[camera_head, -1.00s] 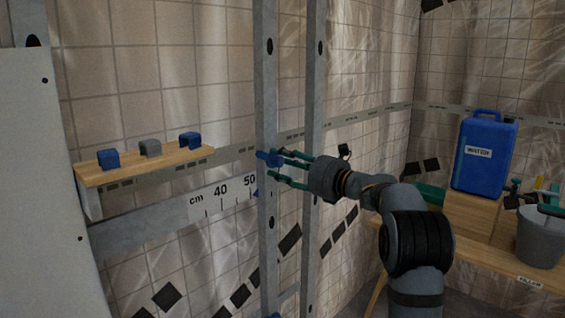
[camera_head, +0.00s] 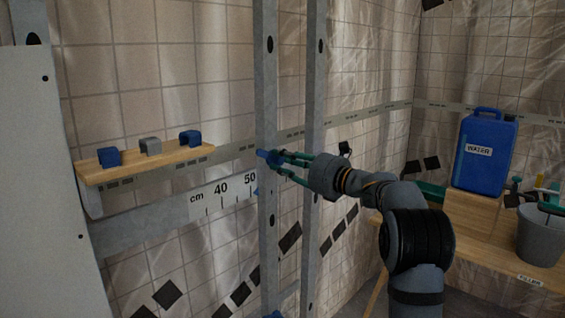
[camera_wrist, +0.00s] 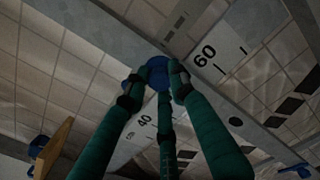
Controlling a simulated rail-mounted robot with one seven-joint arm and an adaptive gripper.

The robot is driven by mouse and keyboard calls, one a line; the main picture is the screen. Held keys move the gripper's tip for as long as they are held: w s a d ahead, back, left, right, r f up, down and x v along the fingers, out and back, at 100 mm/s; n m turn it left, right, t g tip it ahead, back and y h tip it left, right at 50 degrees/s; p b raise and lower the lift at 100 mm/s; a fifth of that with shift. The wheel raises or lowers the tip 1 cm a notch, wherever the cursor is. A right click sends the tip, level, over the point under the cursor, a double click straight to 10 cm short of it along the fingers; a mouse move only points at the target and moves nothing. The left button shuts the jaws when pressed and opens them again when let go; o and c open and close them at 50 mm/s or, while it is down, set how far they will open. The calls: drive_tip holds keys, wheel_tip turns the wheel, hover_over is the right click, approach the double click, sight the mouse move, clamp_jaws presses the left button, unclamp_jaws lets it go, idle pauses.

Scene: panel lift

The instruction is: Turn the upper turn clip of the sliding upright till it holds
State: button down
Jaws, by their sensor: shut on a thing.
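The sliding upright (camera_head: 269,105) is the left of two grey metal posts in the head view. Its blue upper turn clip (camera_head: 262,155) sits on it just above the centimetre scale. My gripper (camera_head: 277,161) is shut on the clip, its green fingers reaching in from the right. In the wrist view the round blue clip (camera_wrist: 158,77) shows between the fingertips, against the grey upright (camera_wrist: 118,38). The fingers hide part of the clip, so I cannot tell its exact angle.
A centimetre scale (camera_head: 222,190) runs behind the upright. A wooden shelf (camera_head: 150,166) with small blue and grey blocks is at left, beside a pale panel (camera_head: 40,160). A second post (camera_head: 316,90) stands close right. A blue water can (camera_head: 485,150) and grey bucket (camera_head: 540,237) stand right.

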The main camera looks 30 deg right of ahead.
drive_tip(key=shift+f+n+b, duration=0.3)
drive_tip(key=shift+b, duration=0.1)
drive_tip(key=shift+f+n+b, duration=0.1)
drive_tip(key=shift+n+b, duration=1.6)
drive_tip(key=shift+n, duration=0.1)
drive_tip(key=n+b, duration=0.3)
drive_tip(key=n, duration=0.1)
drive_tip(key=shift+d+n, duration=0.1)
drive_tip(key=shift+n, duration=0.2)
drive_tip(key=n+b, duration=0.2)
drive_tip(key=n, duration=0.2)
drive_tip(key=shift+n+b, duration=0.3)
drive_tip(key=shift+b, duration=0.1)
drive_tip(key=n+b, duration=0.2)
drive_tip(key=n, duration=0.3)
drive_tip(key=shift+r, duration=0.2)
drive_tip(key=n+b, duration=0.1)
drive_tip(key=n, duration=0.3)
drive_tip(key=shift+r, duration=0.15)
drive_tip(key=shift+r+n+b, duration=0.1)
drive_tip(key=shift+n+b, duration=0.25)
drive_tip(key=shift+n, duration=0.25)
drive_tip(key=shift+r, duration=0.1)
